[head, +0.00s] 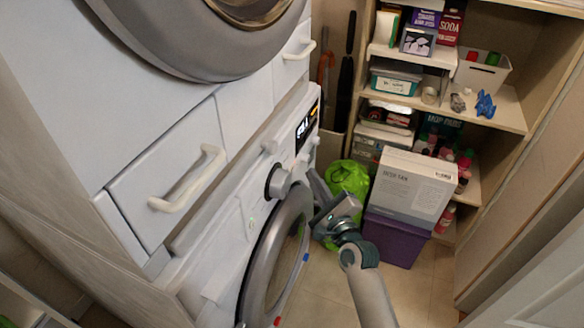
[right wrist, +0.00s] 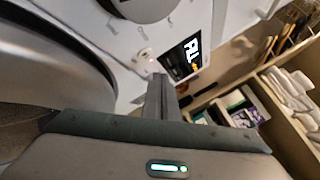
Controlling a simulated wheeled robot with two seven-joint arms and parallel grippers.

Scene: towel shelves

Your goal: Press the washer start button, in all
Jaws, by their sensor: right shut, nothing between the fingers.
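The white front-loading washer shows in the head view with its grey round door (head: 262,262) and a control panel above it. The panel carries a round dark knob (head: 278,182) and a black lit display (head: 306,124). In the right wrist view, the display (right wrist: 193,52) and a small round button (right wrist: 145,54) lie just beyond the fingertips. I cannot tell which button is the start button. My right gripper (head: 316,178) is shut and empty, close to the panel between knob and shelf. Its fingertips (right wrist: 160,82) point at the panel; contact is unclear. My left gripper is out of view.
A second round-door machine (head: 190,45) sits above, with a white-handled drawer (head: 170,175) below it. To the right, a green bag (head: 347,178), a white box (head: 412,190) on a purple bin (head: 394,240), and a stocked shelf (head: 510,112) stand close. Floor is free in front.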

